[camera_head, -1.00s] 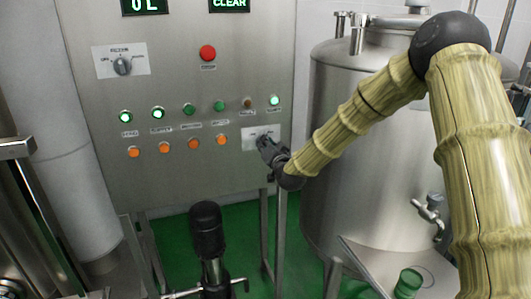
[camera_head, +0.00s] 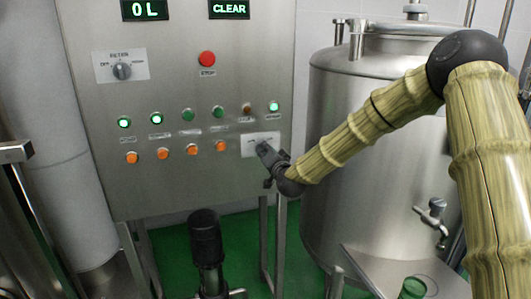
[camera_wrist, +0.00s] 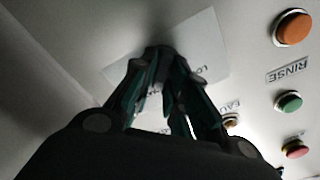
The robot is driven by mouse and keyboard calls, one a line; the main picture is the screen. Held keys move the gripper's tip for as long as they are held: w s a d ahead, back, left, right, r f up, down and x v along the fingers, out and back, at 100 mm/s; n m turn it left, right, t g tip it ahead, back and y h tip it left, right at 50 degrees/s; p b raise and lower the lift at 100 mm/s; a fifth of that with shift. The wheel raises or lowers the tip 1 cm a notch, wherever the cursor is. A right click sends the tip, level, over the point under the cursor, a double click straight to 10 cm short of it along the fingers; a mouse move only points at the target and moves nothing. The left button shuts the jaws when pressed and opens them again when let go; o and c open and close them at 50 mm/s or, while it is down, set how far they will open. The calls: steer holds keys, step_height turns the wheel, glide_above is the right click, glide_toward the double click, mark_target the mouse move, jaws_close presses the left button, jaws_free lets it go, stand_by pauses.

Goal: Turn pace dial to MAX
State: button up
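The pace dial's white label plate (camera_head: 259,138) is at the lower right of the steel control panel. My gripper (camera_head: 263,148) is at this plate, coming from the right, and hides most of the dial. In the wrist view the plate (camera_wrist: 208,45) shows part of its lettering behind the fingers. The fingers of my gripper (camera_wrist: 160,62) converge on the dark dial (camera_wrist: 158,50), with a narrow gap between their tips. They appear closed around it. The dial's pointer direction cannot be read.
The control panel (camera_head: 90,85) carries a selector knob (camera_head: 122,71), a red stop button (camera_head: 207,58), and rows of green lamps and orange buttons (camera_head: 221,146) left of my gripper. A steel tank (camera_head: 335,120) stands close on the right, behind my arm.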

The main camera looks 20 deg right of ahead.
steer(key=shift+o, duration=1)
steer(key=shift+d, duration=0.1)
steer(key=shift+s, duration=0.1)
steer(key=s, duration=1.1)
steer(key=shift+s+d, duration=0.2)
steer(key=shift+s, duration=0.2)
steer(key=shift+f, duration=0.1)
